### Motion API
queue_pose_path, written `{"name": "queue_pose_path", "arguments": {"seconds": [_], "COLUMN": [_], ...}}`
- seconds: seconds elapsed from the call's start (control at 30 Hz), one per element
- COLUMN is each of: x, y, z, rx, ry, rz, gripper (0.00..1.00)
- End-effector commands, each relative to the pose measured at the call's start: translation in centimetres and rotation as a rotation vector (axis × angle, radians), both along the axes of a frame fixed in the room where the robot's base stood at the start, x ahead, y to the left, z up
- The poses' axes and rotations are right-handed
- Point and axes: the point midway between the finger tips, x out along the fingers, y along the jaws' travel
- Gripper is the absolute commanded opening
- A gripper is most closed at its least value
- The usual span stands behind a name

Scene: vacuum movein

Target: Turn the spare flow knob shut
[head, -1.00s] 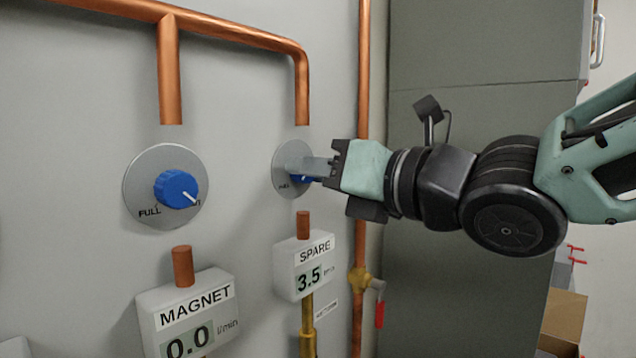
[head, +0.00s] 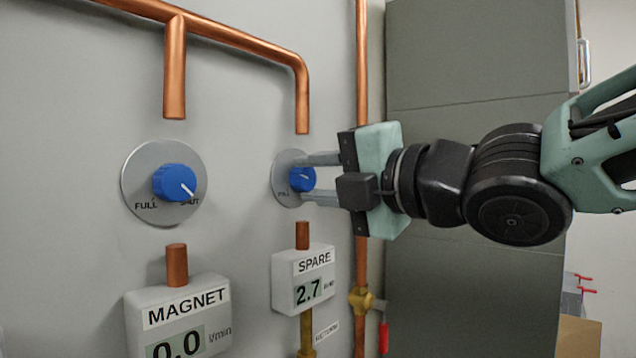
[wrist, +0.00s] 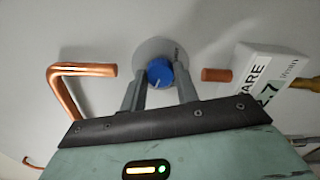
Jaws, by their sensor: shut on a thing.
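The spare flow knob (head: 302,179) is a small blue knob with a white pointer line on a round grey dial plate (head: 284,190). My gripper (head: 308,178) reaches it from the right, with one finger above and one below, shut on the knob. In the wrist view the knob (wrist: 160,73) sits between the two fingertips (wrist: 158,80). The spare meter (head: 303,281) below reads 2.7. Part of the dial lettering is hidden by the fingers.
The magnet knob (head: 175,183) is on the left, its pointer toward SHUT, and the magnet meter (head: 180,315) reads 0.0. Copper pipes (head: 302,90) run above both dials. A vertical copper pipe (head: 362,80) and a red-handled valve (head: 383,336) stand close by my gripper.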

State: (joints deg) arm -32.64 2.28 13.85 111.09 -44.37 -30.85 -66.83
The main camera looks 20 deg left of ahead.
Motion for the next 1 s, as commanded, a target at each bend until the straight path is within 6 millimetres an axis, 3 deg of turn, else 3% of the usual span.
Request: {"name": "queue_pose_path", "arguments": {"seconds": [1.0], "x": [0.1], "y": [-0.05], "z": [-0.02], "rx": [0.368], "ry": [0.893], "rz": [-0.003], "gripper": [0.07]}}
